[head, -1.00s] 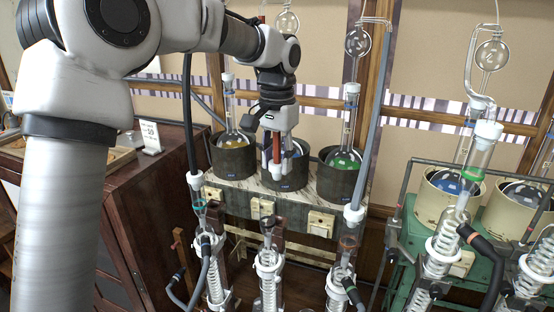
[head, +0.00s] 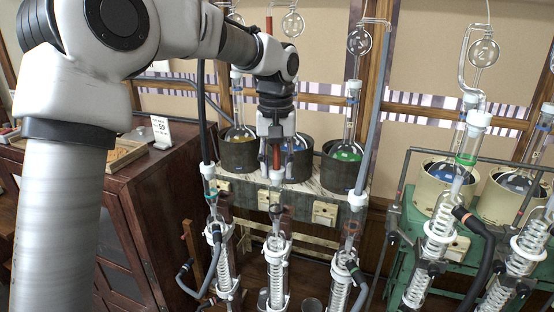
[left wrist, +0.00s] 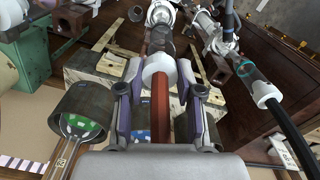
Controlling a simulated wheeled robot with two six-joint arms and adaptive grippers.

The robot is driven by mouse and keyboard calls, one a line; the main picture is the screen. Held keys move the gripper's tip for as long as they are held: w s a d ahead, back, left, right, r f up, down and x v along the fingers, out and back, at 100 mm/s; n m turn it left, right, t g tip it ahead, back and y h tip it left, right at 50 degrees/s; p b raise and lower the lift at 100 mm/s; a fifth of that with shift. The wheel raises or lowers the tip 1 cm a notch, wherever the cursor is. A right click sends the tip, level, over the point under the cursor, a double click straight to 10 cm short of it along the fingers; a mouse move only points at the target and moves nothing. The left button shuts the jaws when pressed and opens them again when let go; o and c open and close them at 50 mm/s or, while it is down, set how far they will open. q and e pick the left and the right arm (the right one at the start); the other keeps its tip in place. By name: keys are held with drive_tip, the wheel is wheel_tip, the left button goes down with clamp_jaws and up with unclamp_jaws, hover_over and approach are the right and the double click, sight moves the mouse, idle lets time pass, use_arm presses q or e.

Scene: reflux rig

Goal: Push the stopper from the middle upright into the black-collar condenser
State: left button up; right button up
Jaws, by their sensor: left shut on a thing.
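My left gripper (head: 276,136) is shut on a reddish-brown tube (head: 276,157) with a white stopper (head: 276,175) at its lower end. In the left wrist view the tube (left wrist: 160,112) runs between the fingers, and the stopper (left wrist: 158,68) sits just beyond the fingertips. The middle condenser (head: 276,262) stands below, with a dark collar at its top (head: 275,208). The stopper appears above its mouth; I cannot tell the exact gap. In the wrist view the condenser's top is partly behind the stopper. My right gripper is not in view.
The left condenser (head: 225,268), with a white stopper and black hose, and the right condenser (head: 343,270) stand close on both sides. Behind are dark heaters with flasks, including a green-filled one (head: 345,152). A green rig (head: 400,228) stands right.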

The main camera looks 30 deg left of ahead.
use_arm(q)
drive_tip(key=shift+s+d+r, duration=0.1)
drive_tip(key=shift+s+r, duration=0.1)
drive_tip(key=shift+s, duration=0.25)
drive_tip(key=shift+s+d+r, duration=0.1)
drive_tip(key=shift+s+r, duration=0.1)
drive_tip(key=shift+s, duration=0.2)
drive_tip(key=shift+w+a+f, duration=0.1)
drive_tip(key=shift+w+f, duration=0.05)
drive_tip(key=shift+w, duration=0.1)
drive_tip(key=shift+w+f, duration=0.1)
drive_tip(key=shift+w, duration=0.25)
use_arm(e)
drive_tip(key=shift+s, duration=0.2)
use_arm(q)
drive_tip(key=shift+w+a+f, duration=0.15)
drive_tip(key=shift+w, duration=0.15)
drive_tip(key=shift+s, duration=0.1)
drive_tip(key=shift+s+f, duration=0.1)
drive_tip(key=shift+f, duration=0.35)
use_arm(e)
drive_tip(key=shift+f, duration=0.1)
